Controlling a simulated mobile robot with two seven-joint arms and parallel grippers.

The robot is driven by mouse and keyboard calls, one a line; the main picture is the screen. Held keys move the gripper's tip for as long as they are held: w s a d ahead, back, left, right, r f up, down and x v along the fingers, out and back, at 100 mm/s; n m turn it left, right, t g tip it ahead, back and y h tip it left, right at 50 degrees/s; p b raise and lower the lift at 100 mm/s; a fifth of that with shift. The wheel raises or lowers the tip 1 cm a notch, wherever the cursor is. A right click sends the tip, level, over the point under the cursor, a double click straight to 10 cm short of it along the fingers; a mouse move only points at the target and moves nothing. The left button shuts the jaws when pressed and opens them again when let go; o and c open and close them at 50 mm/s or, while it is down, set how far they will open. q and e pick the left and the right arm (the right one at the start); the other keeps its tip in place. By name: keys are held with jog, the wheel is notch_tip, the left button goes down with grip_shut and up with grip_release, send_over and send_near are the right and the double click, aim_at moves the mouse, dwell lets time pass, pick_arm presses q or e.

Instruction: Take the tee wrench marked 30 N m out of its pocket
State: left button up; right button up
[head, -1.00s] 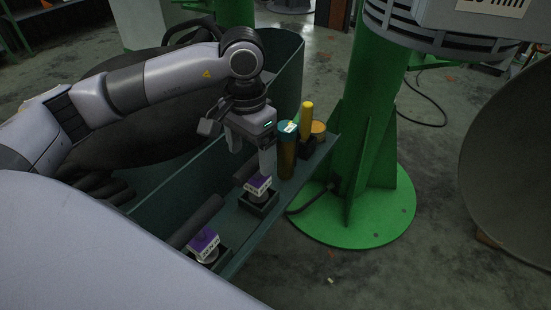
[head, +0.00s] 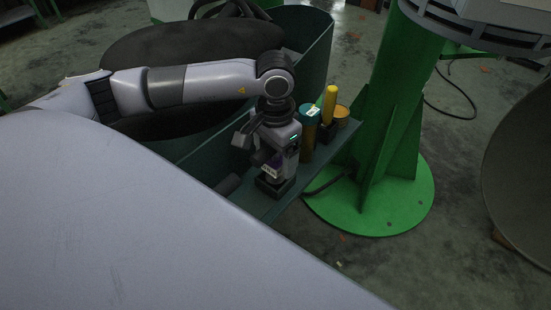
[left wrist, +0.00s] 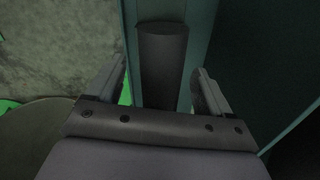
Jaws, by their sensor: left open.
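The label is too small and too covered to read surely. My left gripper (head: 272,163) is open and points down at the wrench head, its fingers beside it and hiding part of it. In the left wrist view my open left gripper (left wrist: 158,80) shows one finger on each side, with a dark grey cylinder (left wrist: 163,60) between them. I cannot tell whether the fingers touch it. My right gripper is not in view.
A teal cylinder (head: 308,137), a yellow-handled tool (head: 329,104) and an orange-brown round piece (head: 342,117) stand just right of the gripper. A green pillar (head: 385,125) with a wide base is further right. My pale body covers the lower left.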

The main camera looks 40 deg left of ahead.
pick_arm(q)
grip_shut()
jog(key=shift+r, duration=0.15)
